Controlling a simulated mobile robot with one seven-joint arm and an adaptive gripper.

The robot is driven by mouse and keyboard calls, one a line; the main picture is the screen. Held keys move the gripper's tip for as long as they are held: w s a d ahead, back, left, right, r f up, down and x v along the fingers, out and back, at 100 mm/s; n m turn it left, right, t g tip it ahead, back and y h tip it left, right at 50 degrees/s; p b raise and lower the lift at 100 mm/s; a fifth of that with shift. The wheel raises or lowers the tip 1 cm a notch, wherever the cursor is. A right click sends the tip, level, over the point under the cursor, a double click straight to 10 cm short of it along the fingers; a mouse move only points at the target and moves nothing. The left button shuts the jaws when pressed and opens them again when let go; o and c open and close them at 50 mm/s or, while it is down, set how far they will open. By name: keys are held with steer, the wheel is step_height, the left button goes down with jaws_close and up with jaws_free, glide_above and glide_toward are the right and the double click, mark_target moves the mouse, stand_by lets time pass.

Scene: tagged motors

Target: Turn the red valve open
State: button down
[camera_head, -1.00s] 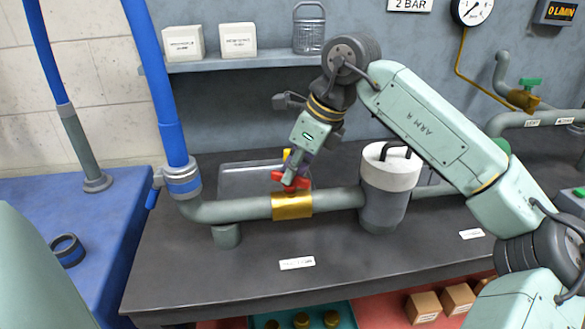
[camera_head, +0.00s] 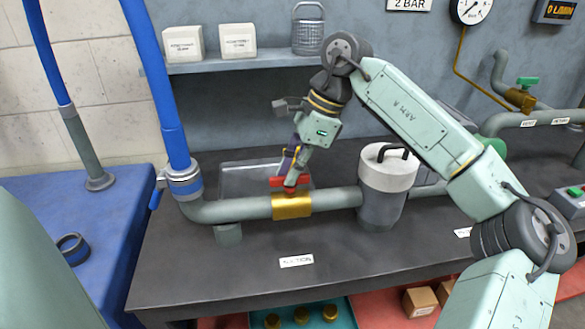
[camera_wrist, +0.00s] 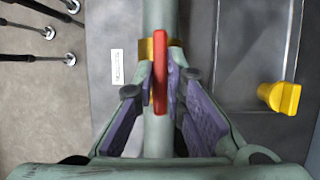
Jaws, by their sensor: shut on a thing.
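The red valve handle (camera_head: 288,182) sits on a brass valve body (camera_head: 291,206) in the grey pipe over the dark bench. In the wrist view the handle (camera_wrist: 161,72) lies lengthwise along the pipe. My gripper (camera_head: 291,178) comes down on the handle from above. In the wrist view the purple finger pads of my gripper (camera_wrist: 160,98) stand either side of the handle, and my gripper is shut on it. Part of the handle is hidden behind the fingers in the head view.
A grey canister with a white lid (camera_head: 389,170) stands right of the valve. A clear tray (camera_head: 238,180) lies behind the pipe; a yellow piece (camera_wrist: 282,96) shows there in the wrist view. A blue hose (camera_head: 160,90) rises at left. The bench front is mostly clear, with a label.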

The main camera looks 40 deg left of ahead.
steer(key=shift+f, duration=0.1)
steer(key=c, duration=1.7)
jaws_free()
steer(key=shift+o, duration=0.2)
steer(key=v, duration=1.2)
